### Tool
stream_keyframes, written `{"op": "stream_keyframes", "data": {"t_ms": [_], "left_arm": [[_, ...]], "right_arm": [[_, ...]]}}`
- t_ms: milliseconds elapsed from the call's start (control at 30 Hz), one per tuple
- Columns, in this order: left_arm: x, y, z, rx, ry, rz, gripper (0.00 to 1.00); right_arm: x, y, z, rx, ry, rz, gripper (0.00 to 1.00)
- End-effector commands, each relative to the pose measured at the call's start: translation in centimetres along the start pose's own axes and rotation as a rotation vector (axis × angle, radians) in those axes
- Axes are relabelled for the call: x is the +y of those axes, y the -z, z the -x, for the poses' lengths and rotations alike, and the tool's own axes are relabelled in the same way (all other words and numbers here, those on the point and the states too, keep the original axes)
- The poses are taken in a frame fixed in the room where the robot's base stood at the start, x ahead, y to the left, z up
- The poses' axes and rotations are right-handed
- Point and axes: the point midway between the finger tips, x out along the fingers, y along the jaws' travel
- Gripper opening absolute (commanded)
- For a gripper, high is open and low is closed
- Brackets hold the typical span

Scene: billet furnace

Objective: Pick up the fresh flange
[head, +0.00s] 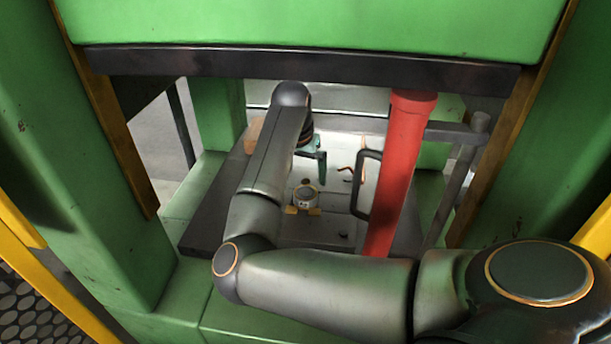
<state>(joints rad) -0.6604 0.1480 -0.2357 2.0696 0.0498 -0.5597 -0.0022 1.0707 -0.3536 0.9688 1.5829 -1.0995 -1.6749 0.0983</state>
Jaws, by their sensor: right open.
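A small round grey metal piece with a dark top (306,197), which looks like the flange, sits between yellow blocks on a pale plate inside the green machine. My right arm enters from the right and bends in under the machine's upper block. My right gripper (316,160), with teal fingers, is open behind and above the round piece, apart from it in the picture. Part of the gripper is hidden by my own wrist. No other piece that looks like a flange shows. My left gripper is not in view.
A red cylinder (397,180) and a black handle (364,186) stand just right of the round piece. The green upper block (310,25) with its dark lower edge hangs over my arm. Green posts (85,150) flank the opening. A small orange hooked part (356,165) lies behind.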

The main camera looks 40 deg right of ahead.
Motion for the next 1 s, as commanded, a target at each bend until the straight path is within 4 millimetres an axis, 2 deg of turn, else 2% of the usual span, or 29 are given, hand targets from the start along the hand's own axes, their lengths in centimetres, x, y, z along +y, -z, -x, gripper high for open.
{"op": "stream_keyframes", "data": {"t_ms": [33, 200, 467, 1000], "left_arm": [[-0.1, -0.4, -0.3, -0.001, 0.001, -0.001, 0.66], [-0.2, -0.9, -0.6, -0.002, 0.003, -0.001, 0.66], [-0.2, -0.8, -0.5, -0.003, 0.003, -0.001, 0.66], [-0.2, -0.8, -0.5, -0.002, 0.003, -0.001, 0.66]], "right_arm": [[0.1, -0.1, -1.2, -0.003, -0.002, 0.0, 1.0], [0.1, 0.0, -3.5, -0.002, -0.001, 0.001, 1.0], [0.1, 0.0, -3.8, -0.001, 0.0, 0.0, 0.99], [0.1, 0.1, -3.7, -0.001, 0.0, 0.0, 0.38]]}}
